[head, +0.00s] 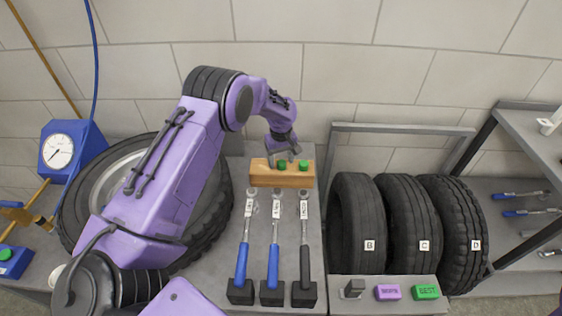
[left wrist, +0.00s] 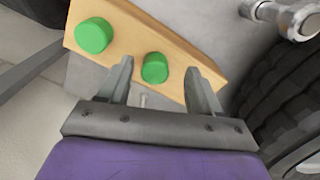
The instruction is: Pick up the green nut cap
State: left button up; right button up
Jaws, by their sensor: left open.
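Two green nut caps stand on a wooden block (head: 262,177) at the back of the grey bench. One green nut cap (head: 282,165) is right at my left gripper (head: 284,157), and the other green nut cap (head: 304,166) is to its right. In the left wrist view, my left gripper (left wrist: 158,68) is open, with one finger on each side of a green cap (left wrist: 154,67). That cap sits on the wooden block (left wrist: 125,43). The second cap (left wrist: 93,36) is outside the fingers, to the left. I cannot tell whether the fingers touch the cap. My right gripper is not in view.
Several torque wrenches (head: 274,235) lie in front of the block. Tyres (head: 357,225) stand in a rack to the right, and a large wheel (head: 215,215) is behind my left arm.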

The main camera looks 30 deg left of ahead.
aim_at(282, 163)
pick_arm(q)
jog(key=f, duration=0.1)
jog(key=w+f, duration=0.1)
jog(key=shift+w+f, duration=0.1)
jog(key=shift+f, duration=0.25)
jog(key=shift+s+r, duration=0.3)
jog(key=shift+s, duration=0.05)
jog(key=c, duration=1.1)
